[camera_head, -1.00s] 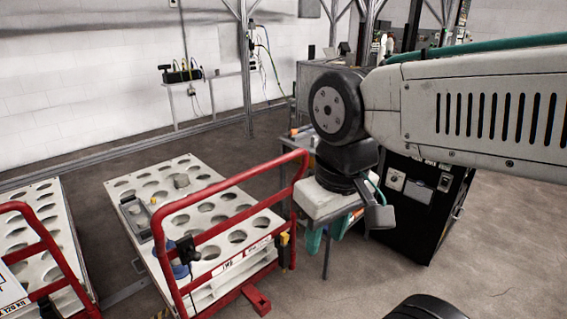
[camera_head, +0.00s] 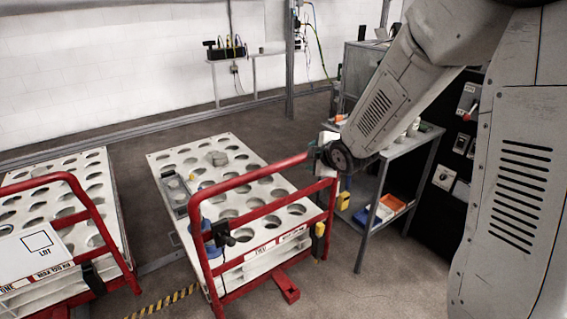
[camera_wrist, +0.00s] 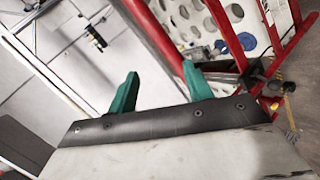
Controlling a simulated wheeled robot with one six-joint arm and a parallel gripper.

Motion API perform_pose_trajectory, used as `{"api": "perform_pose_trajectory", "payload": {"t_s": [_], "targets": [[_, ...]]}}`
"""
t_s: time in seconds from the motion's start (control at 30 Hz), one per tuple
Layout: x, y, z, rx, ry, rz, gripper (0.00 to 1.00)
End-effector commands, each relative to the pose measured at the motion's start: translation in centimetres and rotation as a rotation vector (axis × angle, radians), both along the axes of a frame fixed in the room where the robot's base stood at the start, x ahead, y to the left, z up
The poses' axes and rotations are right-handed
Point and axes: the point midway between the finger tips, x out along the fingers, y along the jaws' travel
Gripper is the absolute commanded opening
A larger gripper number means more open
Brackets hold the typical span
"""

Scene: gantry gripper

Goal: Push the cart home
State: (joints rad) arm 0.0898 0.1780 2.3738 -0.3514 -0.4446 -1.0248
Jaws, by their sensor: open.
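The cart with a white perforated deck stands mid-left in the head view, its red push handle (camera_head: 251,177) facing me. Which cart the task means, I cannot tell. In the wrist view my gripper (camera_wrist: 160,80) shows two teal fingers apart. A red handle bar (camera_wrist: 150,28) runs toward the gap between them. I cannot tell whether it lies between the fingers or beyond them, or whether they touch.
A second cart with a red handle (camera_head: 86,207) and white sign stands at left. A grey table (camera_head: 405,145) with an orange bin (camera_head: 391,203) stands behind my arm, beside a dark cabinet. Yellow-black floor tape (camera_head: 165,302) lies between the carts. Floor at front centre is clear.

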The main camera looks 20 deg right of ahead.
Motion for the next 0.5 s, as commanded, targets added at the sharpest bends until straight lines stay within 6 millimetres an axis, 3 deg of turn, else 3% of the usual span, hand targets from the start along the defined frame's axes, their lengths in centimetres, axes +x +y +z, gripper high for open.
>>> {"api": "perform_pose_trajectory", "payload": {"t_s": [0.03,0.2,0.5], "targets": [[1.3,0.3,-1.8,-0.037,-0.048,0.062,0.50],[4.0,1.8,-5.0,-0.150,-0.245,0.241,0.50],[5.2,2.9,-7.0,-0.224,-0.407,0.342,0.50]]}}
